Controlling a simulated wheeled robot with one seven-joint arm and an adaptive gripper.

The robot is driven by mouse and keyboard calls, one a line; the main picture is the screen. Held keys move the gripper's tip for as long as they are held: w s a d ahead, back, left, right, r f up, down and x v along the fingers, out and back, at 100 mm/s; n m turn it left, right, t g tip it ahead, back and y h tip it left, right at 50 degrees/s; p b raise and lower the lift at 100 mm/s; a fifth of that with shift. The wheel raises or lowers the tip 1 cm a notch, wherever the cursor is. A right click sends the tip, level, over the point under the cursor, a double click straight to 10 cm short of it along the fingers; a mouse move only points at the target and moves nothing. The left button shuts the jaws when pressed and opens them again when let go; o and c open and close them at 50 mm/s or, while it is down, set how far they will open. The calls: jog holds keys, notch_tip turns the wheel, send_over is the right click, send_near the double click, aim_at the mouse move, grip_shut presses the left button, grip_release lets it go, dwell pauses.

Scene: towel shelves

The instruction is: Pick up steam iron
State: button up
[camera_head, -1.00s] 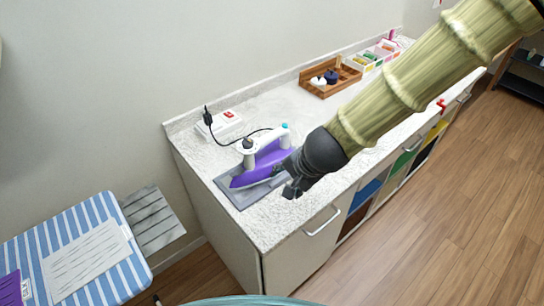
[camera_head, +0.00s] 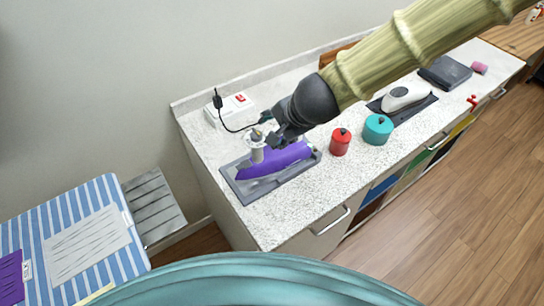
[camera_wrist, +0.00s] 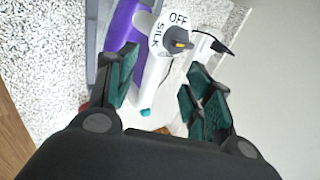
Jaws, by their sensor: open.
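The steam iron (camera_head: 275,162) has a purple body and a white handle. It lies on a grey rest (camera_head: 247,190) at the near-left end of the counter. My gripper (camera_head: 270,138) is just above it, over the handle, and partly hides it. In the wrist view, my gripper (camera_wrist: 163,90) is open, with dark green pads on both sides of the white handle (camera_wrist: 155,72). The dial (camera_wrist: 178,42) marked OFF and SILK shows beyond the fingers. I cannot tell whether a pad touches the handle.
A white box with a red switch (camera_head: 240,104) and a black cord stand behind the iron. A red canister (camera_head: 340,142), a teal canister (camera_head: 378,130) and a white appliance (camera_head: 405,96) stand to the right. A striped board (camera_head: 60,235) is at lower left.

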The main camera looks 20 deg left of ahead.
aim_at(276, 130)
jog(key=w+f, duration=0.1)
jog(key=w, duration=0.1)
jog(key=w+f, duration=0.1)
jog(key=w, duration=0.1)
jog(key=shift+a+f, duration=0.35)
jog(key=f, duration=0.1)
jog(key=f+p, duration=0.1)
jog(key=f, duration=0.1)
jog(key=shift+w+a, duration=0.2)
jog(key=shift+a, duration=0.2)
jog(key=shift+s+a+f+p, duration=0.2)
jog(key=shift+a+f+p, duration=0.15)
jog(key=shift+p, duration=0.05)
jog(key=shift+w+f, duration=0.25)
jog(key=shift+s+r, duration=0.1)
jog(key=c, duration=0.4)
grip_shut()
